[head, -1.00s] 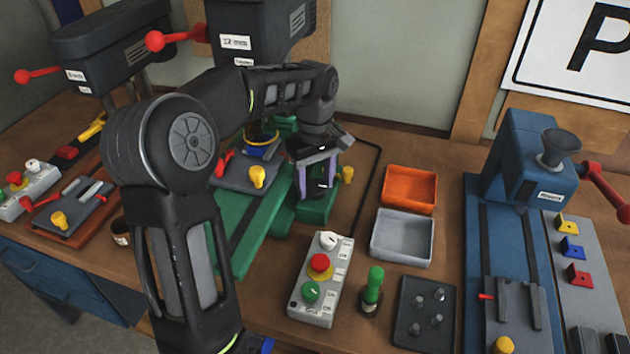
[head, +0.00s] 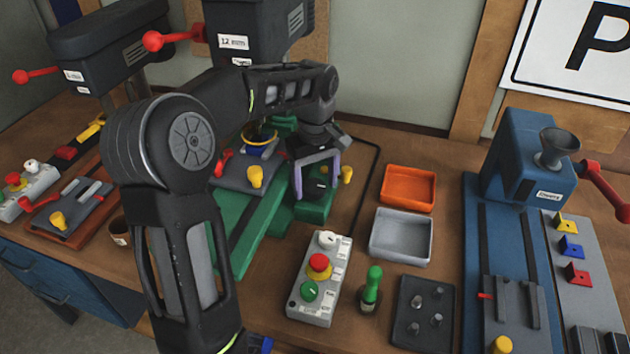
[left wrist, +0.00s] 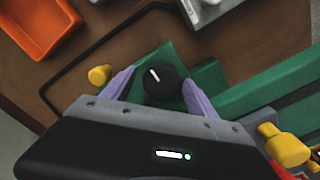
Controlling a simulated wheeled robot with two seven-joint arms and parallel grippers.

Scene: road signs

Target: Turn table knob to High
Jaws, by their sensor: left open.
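The table knob (left wrist: 165,90) is black and round with a white pointer mark, on a green base (head: 316,208). In the left wrist view the mark points up and slightly left. In the head view the knob (head: 318,187) is dark and partly behind my gripper; no High label is readable. My left gripper (head: 317,178) is open, with its purple fingers pointing down at the knob. In the left wrist view the fingers (left wrist: 158,80) stand on either side of the knob, with a gap visible around it. My right gripper is out of view.
A grey control box (head: 320,280) with a white knob, a red button and a green button stands in front. An orange tray (head: 407,204) and a grey tray (head: 431,238) lie to the right. Yellow knobs (head: 255,177) (head: 347,174) flank the gripper closely.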

